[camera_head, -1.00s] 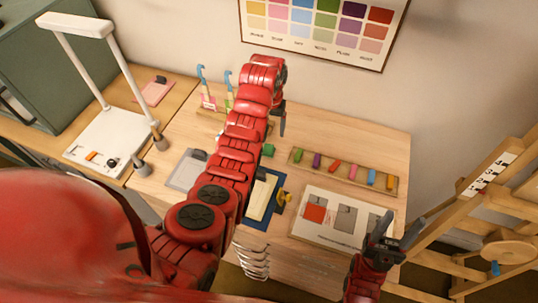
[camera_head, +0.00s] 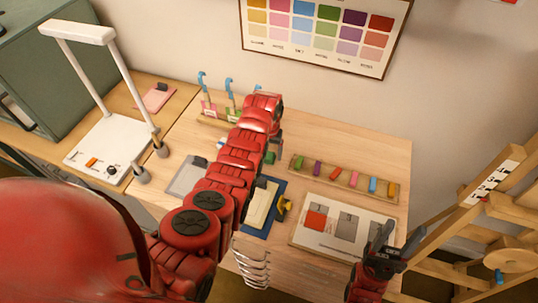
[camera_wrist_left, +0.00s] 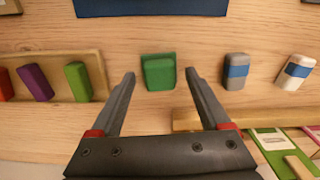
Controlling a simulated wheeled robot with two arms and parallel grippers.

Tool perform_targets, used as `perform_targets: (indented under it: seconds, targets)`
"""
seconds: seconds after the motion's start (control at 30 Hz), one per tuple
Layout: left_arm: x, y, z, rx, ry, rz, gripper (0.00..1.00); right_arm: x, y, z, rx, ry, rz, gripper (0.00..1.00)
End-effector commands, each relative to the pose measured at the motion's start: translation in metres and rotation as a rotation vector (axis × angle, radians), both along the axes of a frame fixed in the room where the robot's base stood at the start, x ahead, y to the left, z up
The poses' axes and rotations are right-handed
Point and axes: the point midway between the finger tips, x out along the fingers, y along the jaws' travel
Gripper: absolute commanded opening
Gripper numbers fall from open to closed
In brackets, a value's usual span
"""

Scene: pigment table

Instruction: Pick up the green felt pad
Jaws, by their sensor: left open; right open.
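The green felt pad (camera_wrist_left: 159,72) is a small green block standing on the wooden table in the left wrist view. In the head view only part of it (camera_head: 269,157) shows beside my left arm. My left gripper (camera_wrist_left: 159,75) is open, with its two fingertips on either side of the pad in the picture. I cannot tell how far above the table they are. In the head view the left gripper is mostly hidden behind its own arm. My right gripper (camera_head: 383,238) is open and empty at the right, near the white board with grey and red patches (camera_head: 328,239).
A wooden tray (camera_head: 347,183) of coloured sticks lies right of the pad. A grey block (camera_wrist_left: 236,71) and a white block (camera_wrist_left: 295,72), both blue-banded, are on its other side. A rack (camera_wrist_left: 190,122) lies close by. A blue mat (camera_head: 277,187) is nearer me.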

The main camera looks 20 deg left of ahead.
Motion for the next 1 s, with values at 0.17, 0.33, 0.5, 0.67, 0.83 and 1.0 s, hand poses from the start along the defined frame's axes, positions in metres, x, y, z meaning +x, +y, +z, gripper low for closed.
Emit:
perform_targets:
  seconds: [0.17, 0.33, 0.5, 0.67, 0.83, 1.0]
  targets:
    - [-0.0008, 0.0000, -0.0026, 0.000, 0.002, 0.000, 0.80, 0.0000, 0.0000, 0.0005, 0.000, 0.000, 0.000, 0.54]
    - [-0.0005, 0.0000, -0.0023, 0.000, 0.001, 0.000, 0.69, 0.0000, 0.0000, 0.0005, 0.000, 0.000, 0.000, 0.54]
    - [-0.0004, 0.0000, -0.0021, 0.000, 0.001, 0.000, 0.39, 0.0000, 0.0000, 0.0004, 0.000, 0.000, 0.000, 0.54]
    - [-0.0003, 0.0000, -0.0021, 0.000, 0.000, 0.000, 0.10, 0.0000, 0.0000, 0.0004, 0.000, 0.000, 0.000, 0.54]
    - [-0.0002, 0.0000, -0.0019, 0.000, 0.000, 0.000, 0.00, 0.0000, 0.0000, 0.0004, 0.000, 0.000, 0.000, 0.54]
    - [-0.0001, 0.0000, -0.0018, 0.000, 0.000, 0.000, 0.00, 0.0000, 0.0000, 0.0001, 0.000, 0.000, 0.000, 0.54]
